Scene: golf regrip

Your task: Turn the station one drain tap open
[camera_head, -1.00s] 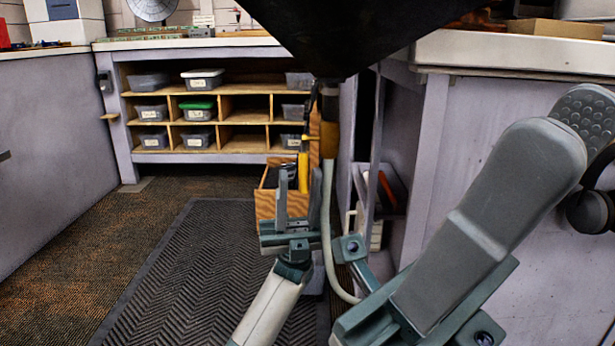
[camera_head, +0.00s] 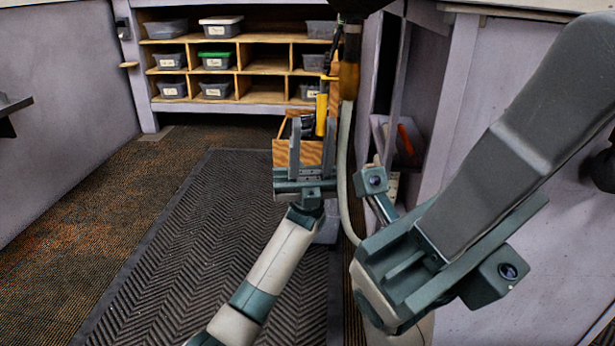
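A yellow lever (camera_head: 321,114), which looks like the drain tap's handle, hangs down beside a brown pipe (camera_head: 349,75) under a dark basin (camera_head: 358,6). A pale hose (camera_head: 345,180) runs down from the pipe. My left gripper (camera_head: 311,135) points up with its two grey fingers apart. The lever's lower end appears between the fingers, nearer the right one; I cannot tell whether they touch or are at the same depth. My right gripper (camera_head: 510,140) is large and close at the right, seen from the side, so its finger gap is hidden.
An open wooden box (camera_head: 284,154) stands behind my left gripper. Wooden shelves (camera_head: 262,96) with several grey bins are at the back. A ribbed black mat (camera_head: 190,240) covers the floor. A bench side panel (camera_head: 500,70) stands at the right.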

